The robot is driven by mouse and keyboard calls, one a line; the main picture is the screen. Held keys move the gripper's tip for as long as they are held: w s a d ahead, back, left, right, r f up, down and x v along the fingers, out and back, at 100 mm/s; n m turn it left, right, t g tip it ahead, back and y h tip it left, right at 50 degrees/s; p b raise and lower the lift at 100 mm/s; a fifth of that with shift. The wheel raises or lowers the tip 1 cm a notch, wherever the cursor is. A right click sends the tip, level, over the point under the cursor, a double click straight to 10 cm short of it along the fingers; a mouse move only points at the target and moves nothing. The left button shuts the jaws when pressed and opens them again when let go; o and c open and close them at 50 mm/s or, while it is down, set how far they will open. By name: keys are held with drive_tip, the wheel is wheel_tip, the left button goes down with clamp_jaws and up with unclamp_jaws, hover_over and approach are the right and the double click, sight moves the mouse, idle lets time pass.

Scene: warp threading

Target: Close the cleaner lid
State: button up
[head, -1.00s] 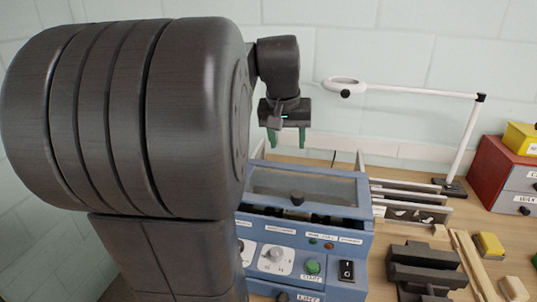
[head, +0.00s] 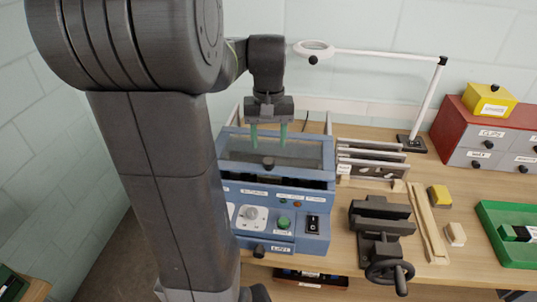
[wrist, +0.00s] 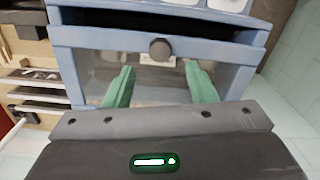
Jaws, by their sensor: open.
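The cleaner is a blue box with knobs and buttons on its front. Its lid (head: 310,149) is a blue frame with a clear pane and a dark knob (head: 268,163); the lid also shows in the wrist view (wrist: 225,43). A dark gap shows below the lid's front edge, so it appears slightly raised. My gripper (head: 269,133) is open and empty, its two green fingers pointing down over the pane, behind the knob. In the wrist view my gripper (wrist: 160,85) has its fingers apart, with the knob (wrist: 160,48) beyond them. Whether the fingers touch the pane cannot be told.
A white magnifier lamp (head: 427,98) stands behind right. A red drawer cabinet (head: 452,125) and a green tray (head: 510,262) lie farther right.

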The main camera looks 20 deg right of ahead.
sight(268, 161)
wheel_tip(268, 161, down, 6)
drive_tip(key=shift+f, duration=0.15)
drive_tip(key=shift+c, duration=0.2)
clamp_jaws()
